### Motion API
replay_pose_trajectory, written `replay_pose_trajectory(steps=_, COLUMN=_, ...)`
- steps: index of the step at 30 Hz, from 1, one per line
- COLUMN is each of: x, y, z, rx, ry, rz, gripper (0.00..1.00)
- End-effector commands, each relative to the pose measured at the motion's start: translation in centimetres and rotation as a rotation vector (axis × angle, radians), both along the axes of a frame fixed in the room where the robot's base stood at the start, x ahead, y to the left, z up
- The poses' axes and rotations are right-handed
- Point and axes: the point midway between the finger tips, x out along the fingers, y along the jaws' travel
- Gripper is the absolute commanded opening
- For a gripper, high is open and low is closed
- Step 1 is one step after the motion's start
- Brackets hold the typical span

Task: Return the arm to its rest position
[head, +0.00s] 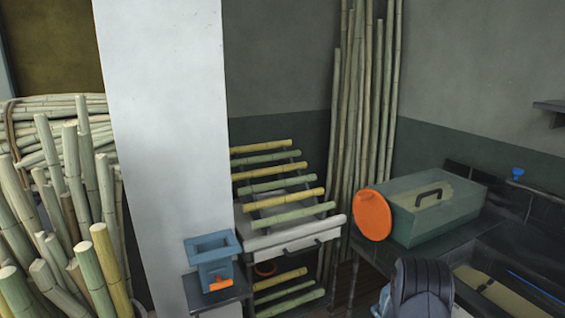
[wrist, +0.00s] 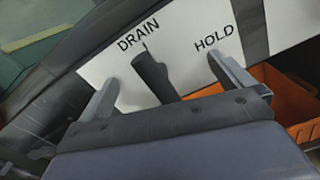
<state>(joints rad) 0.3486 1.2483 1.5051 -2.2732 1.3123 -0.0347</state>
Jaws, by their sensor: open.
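In the wrist view my gripper (wrist: 162,72) is open, with its two grey fingers spread apart. A dark lever (wrist: 151,74) shows between the fingers, with its tip towards the word DRAIN on a white panel (wrist: 185,42). The word HOLD is on the panel near the right finger. I see nothing held between the fingers, and cannot tell whether either touches the lever. In the head view a dark rounded part at the bottom right looks like my arm; the fingers are not visible there.
An orange bin (wrist: 285,95) is right of my gripper in the wrist view. In the head view a green press box (head: 435,210) with an orange disc (head: 373,215) stands at the right. A cane rack (head: 285,232) and a white pillar (head: 165,130) stand further left.

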Motion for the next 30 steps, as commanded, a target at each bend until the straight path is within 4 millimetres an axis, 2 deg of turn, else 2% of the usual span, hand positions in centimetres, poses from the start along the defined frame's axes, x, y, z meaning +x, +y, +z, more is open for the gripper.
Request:
replay_pose_trajectory(steps=3, x=-0.02, y=0.02, z=0.46, rx=-0.023, ry=0.059, rz=0.0, gripper=1.0)
replay_pose_trajectory(steps=15, x=0.01, y=0.05, z=0.21, rx=-0.088, ry=0.216, rz=0.0, gripper=1.0)
replay_pose_trajectory(steps=30, x=0.02, y=0.05, z=-0.01, rx=-0.099, ry=0.238, rz=0.0, gripper=1.0)
